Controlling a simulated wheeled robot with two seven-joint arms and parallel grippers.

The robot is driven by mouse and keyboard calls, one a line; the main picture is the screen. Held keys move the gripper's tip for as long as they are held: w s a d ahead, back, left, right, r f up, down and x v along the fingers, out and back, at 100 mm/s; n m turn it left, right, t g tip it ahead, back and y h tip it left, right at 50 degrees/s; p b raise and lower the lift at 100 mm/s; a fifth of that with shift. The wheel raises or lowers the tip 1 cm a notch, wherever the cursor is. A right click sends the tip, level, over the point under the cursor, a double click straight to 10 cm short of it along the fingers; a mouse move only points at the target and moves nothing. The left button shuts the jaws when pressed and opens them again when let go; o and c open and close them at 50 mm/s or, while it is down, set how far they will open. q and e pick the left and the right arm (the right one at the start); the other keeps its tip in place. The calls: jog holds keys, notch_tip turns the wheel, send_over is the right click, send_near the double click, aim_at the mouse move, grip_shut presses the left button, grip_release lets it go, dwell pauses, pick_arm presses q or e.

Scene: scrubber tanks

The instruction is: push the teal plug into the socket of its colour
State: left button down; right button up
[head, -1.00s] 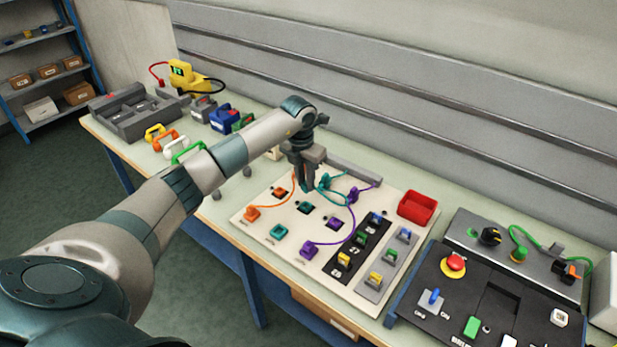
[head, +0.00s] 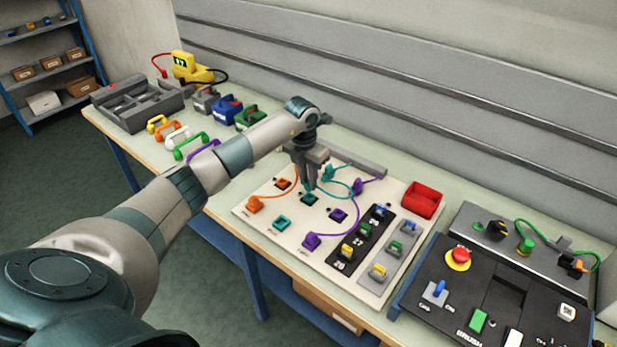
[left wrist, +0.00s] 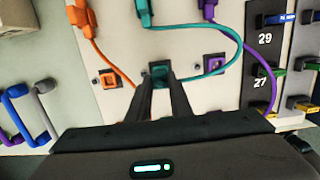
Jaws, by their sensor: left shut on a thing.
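My left gripper (head: 309,187) is shut on the teal plug, just above the teal socket in the middle row of the white board. The fingers largely hide the plug. Its teal cable (left wrist: 237,50) loops from a teal connector (left wrist: 143,10) at the back of the board and ends between the fingertips. The teal socket (head: 309,199) shows just below the fingertips, and in the left wrist view (left wrist: 160,69) just ahead of them. I cannot tell whether plug and socket touch. My right gripper is not in view.
An orange socket (left wrist: 108,78) and a purple socket (left wrist: 214,65) flank the teal one. An orange plug (head: 253,204), a teal-rimmed piece (head: 282,222) and a purple plug (head: 311,241) form the near row. A red tray (head: 420,200) and switches stand to the right.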

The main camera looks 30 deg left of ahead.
pick_arm(q)
jog(key=shift+f+b, duration=0.3)
jog(key=shift+f, duration=0.45)
dwell(1.0)
jog(key=shift+s+f+b, duration=0.1)
jog(key=shift+f+b, duration=0.85)
jog(key=c, duration=1)
grip_release()
jog(key=shift+r, duration=0.1)
jog(key=shift+c, duration=0.2)
jog(key=shift+r+p, duration=2.4)
jog(key=shift+r, duration=1.85)
